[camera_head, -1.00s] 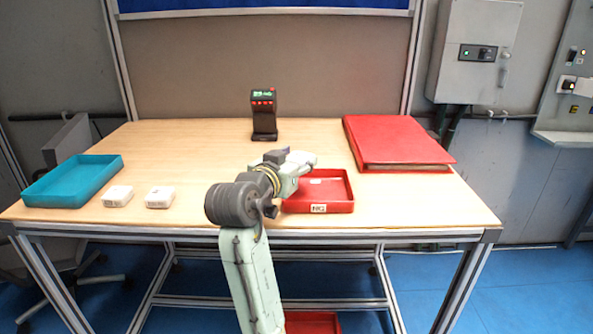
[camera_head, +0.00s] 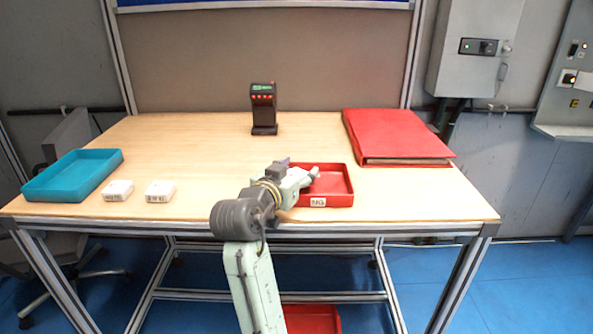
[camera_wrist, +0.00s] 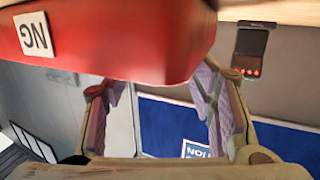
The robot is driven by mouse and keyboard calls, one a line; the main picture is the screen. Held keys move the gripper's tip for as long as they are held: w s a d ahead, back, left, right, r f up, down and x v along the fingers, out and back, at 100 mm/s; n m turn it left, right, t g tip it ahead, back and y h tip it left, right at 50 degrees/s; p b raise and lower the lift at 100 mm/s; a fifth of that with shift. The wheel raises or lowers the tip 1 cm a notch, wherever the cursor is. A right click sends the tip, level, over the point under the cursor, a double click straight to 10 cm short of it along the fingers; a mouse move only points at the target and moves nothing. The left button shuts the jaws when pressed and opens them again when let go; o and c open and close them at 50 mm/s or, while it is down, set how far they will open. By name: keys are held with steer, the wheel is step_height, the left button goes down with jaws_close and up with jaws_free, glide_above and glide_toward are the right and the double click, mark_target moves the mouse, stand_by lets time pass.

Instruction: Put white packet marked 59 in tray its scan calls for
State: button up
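Two white packets (camera_head: 118,190) and (camera_head: 159,192) with dark barcode marks lie on the table at left; I cannot read a 59 on either. A red tray labelled NG (camera_head: 318,203) stands at the table's front middle; it also fills the top of the wrist view (camera_wrist: 120,40). A teal tray (camera_head: 72,176) is at the far left. The scanner (camera_head: 263,110) stands at the back, its display lit green. My gripper (camera_head: 312,177) is at the red tray's left side, hiding part of its inside. In the wrist view its fingers (camera_wrist: 155,88) are apart with no packet visible between them.
A large red binder (camera_head: 398,137) lies at the back right of the table. The table's middle, between the packets and scanner, is clear. Another red container (camera_head: 312,318) is below the table.

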steer(key=shift+o, duration=1.1)
steer(key=shift+a, duration=0.2)
steer(key=shift+r, duration=0.1)
steer(key=shift+r+p, duration=0.3)
steer(key=shift+r, duration=0.05)
steer(key=b+v, duration=0.2)
steer(key=v, duration=1)
steer(key=shift+d, duration=0.1)
